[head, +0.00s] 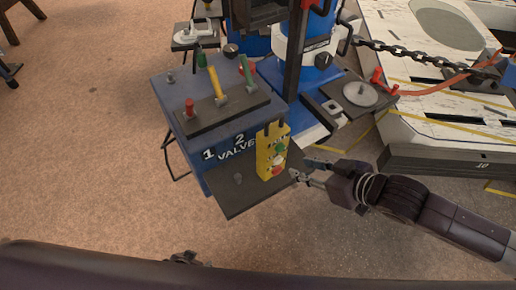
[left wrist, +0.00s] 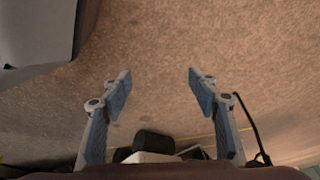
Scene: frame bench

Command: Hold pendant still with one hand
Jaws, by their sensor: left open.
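The yellow pendant (head: 265,158) is a tall box with green, white and red buttons on its right face. It is upright at the right front of the blue valve box, above a dark plate; I cannot tell whether it rests there or hangs. My right gripper (head: 298,169) is just right of the pendant, fingers apart and pointing at it, with nothing seen between them. My left gripper (head: 183,258) shows only as a small dark piece above my dark arm at the bottom. The left wrist view shows the left gripper (left wrist: 160,90) open and empty over the floor.
The blue valve box (head: 188,160) carries red, yellow and green levers (head: 218,85). A blue machine (head: 315,70) stands behind it. A chain (head: 420,57) runs right, over a white slab (head: 450,115). The brown floor (head: 80,140) at left is clear.

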